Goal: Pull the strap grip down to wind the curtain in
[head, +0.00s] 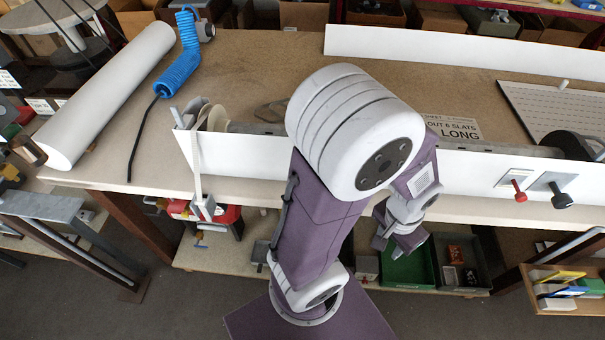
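The strap grip (203,207) is a small grey block at the lower end of a pale strap (195,165). The strap hangs from a round pulley (212,115) at the left end of a long white panel (235,155), and the grip hangs in front of the panel's lower edge. My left gripper (398,243) points down below the panel, right of centre and well away from the strap grip. It appears empty; its finger gap is too small to judge. My arm hides the middle of the panel and shaft. I cannot make out the curtain. My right gripper is out of view.
A red knob (519,191) and a black knob (562,196) stick out from the panel at right. A white roll (105,97) and a blue coiled hose (180,70) lie on the bench at left. Bins, including a green one (408,267), stand below the bench.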

